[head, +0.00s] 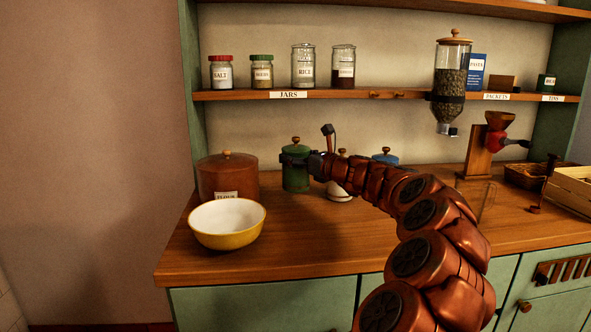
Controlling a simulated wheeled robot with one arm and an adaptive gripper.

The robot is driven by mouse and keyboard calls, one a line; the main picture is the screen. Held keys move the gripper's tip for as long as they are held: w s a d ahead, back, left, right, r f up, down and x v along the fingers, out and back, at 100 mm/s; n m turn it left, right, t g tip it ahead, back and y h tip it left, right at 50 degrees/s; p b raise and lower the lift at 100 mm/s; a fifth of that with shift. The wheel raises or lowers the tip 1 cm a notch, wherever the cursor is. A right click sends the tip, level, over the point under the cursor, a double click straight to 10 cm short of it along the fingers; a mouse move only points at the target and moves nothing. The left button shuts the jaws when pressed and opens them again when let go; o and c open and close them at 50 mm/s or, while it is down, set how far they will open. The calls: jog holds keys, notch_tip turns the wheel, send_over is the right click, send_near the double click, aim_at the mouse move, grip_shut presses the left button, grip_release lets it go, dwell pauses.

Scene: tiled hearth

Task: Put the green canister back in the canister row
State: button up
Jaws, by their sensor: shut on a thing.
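The green canister (295,178), with a wooden knob on its lid, is upright at the back of the counter. My gripper (296,158) reaches in from the right and is shut around its upper part. I cannot tell whether its base touches the counter. The row shows a large brown flour canister (217,182) to its left. A white canister (340,193) is to its right, partly hidden behind my arm, and a blue canister (386,158) is further right, mostly hidden.
A yellow bowl (227,241) with a white inside stands in front of the flour canister. A shelf (340,95) with jars and a grain dispenser (450,85) hangs above. A grinder (487,143) and baskets stand at the right. The counter front (300,245) right of the bowl is clear.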

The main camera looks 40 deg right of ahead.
jog(key=shift+w+d+f, duration=0.1)
jog(key=shift+w+f, duration=0.1)
jog(key=shift+w, duration=0.05)
notch_tip(320, 180, down, 3)
jog(key=shift+f+b, duration=0.1)
jog(key=shift+b, duration=0.75)
jog(key=o, duration=1.5)
jog(key=shift+f, duration=0.1)
jog(key=s+p, duration=0.2)
jog(key=s, duration=1)
jog(key=shift+s, duration=0.1)
